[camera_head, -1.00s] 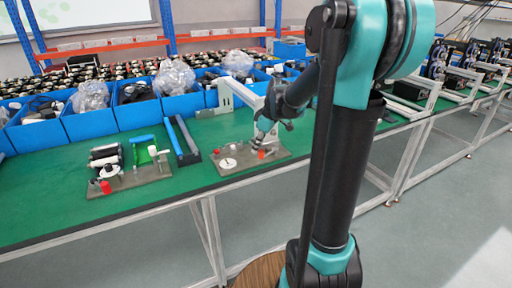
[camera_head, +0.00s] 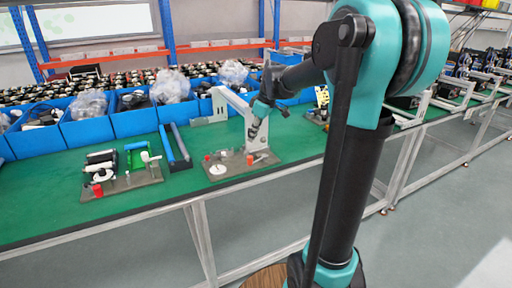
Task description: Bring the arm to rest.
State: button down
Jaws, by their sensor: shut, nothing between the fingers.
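My arm rises in front of the camera and bends over to the left. My gripper (camera_head: 254,131) is small at its far end, pointing down above the green workbench (camera_head: 185,190). It is shut and holds nothing. It hangs in front of or beside a light grey angled press frame (camera_head: 234,102) on the right-hand fixture plate (camera_head: 240,166). I cannot tell whether it touches the frame. The plate carries a white disc (camera_head: 217,170) and small red parts.
A second fixture plate (camera_head: 120,186) with rollers and a red part (camera_head: 97,190) stands at left, beside a blue-and-black rail piece (camera_head: 175,147). Blue bins (camera_head: 88,131) line the bench's back. Floor (camera_head: 440,220) in front right is clear.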

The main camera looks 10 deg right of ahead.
jog(key=shift+s+d+r, duration=0.1)
jog(key=shift+d+r, duration=0.05)
jog(key=shift+r, duration=0.4)
jog(key=s+d+f+m+h, duration=0.1)
jog(key=s+d+f+m, duration=0.1)
jog(key=s+f+m, duration=0.2)
jog(key=s+d+f+m+t+h, duration=0.1)
jog(key=s+d+f+m, duration=0.2)
jog(key=s+f, duration=0.6)
jog(key=s+d+f+m+t+h, duration=0.1)
jog(key=s+d+f+m, duration=0.2)
jog(key=s+f, duration=0.3)
jog(key=s+m, duration=0.1)
jog(key=s, duration=0.4)
jog(key=shift+s+f+m, duration=0.25)
jog(key=shift+f+m, duration=0.05)
